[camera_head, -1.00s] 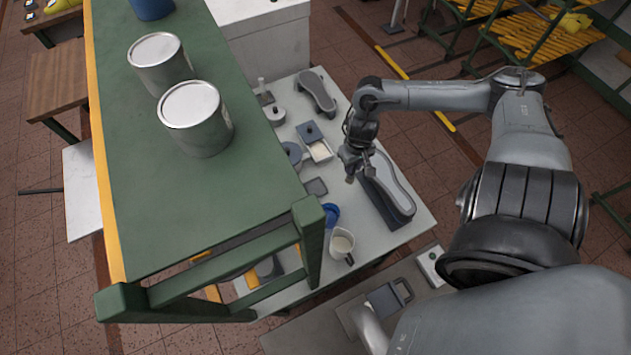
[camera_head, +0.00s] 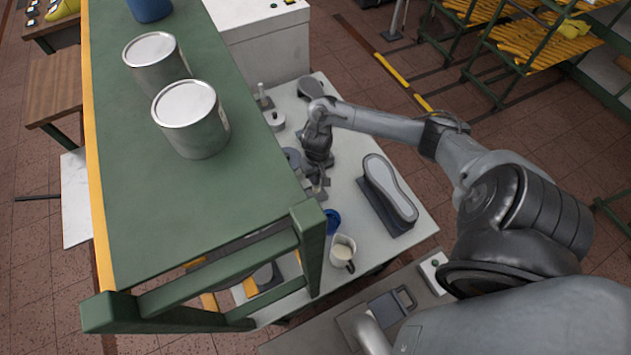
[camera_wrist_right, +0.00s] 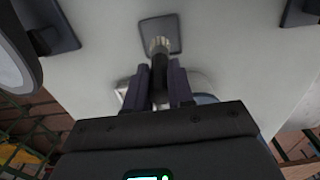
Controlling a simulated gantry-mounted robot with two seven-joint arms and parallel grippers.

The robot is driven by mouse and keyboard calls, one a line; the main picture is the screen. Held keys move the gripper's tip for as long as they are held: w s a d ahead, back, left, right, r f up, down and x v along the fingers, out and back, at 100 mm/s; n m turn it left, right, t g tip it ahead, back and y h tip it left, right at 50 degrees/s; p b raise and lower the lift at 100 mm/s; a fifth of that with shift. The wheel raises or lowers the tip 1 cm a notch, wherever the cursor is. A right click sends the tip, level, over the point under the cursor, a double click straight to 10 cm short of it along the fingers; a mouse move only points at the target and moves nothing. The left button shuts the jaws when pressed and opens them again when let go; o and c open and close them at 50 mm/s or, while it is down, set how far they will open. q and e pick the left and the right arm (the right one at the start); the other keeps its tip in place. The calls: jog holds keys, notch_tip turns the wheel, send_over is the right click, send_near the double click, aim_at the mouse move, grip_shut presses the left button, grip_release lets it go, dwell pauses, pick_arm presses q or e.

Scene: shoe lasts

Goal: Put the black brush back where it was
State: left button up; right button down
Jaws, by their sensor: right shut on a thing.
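My right gripper (camera_head: 318,190) hangs over the white worktable, at the spot where a small dark grey pad lay. In the right wrist view, my right gripper (camera_wrist_right: 158,78) is shut on the black brush (camera_wrist_right: 158,62), holding its dark handle between the two fingers. The brush's pale bristles point away from the fingers toward the grey square pad (camera_wrist_right: 172,30). I cannot tell whether the bristles touch it. The brush is too small and covered to make out in the head view. My left gripper is not in view.
A shoe last (camera_head: 390,192) lies sole up right of the gripper. A cream-filled jug (camera_head: 343,248) and a blue round object (camera_head: 332,218) stand nearer the front edge. The green shelf (camera_head: 150,215) with large tins (camera_head: 190,118) borders the table's left.

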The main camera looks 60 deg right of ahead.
jog(key=shift+w+f+b, duration=0.15)
jog(key=shift+f+b, duration=0.2)
jog(key=shift+f, duration=1.75)
jog(key=shift+f, duration=0.15)
jog(key=c, duration=1)
grip_release()
jog(key=shift+r, duration=0.35)
notch_tip(320, 180, up, 12)
jog(key=p, duration=0.4)
jog(key=shift+f, duration=0.2)
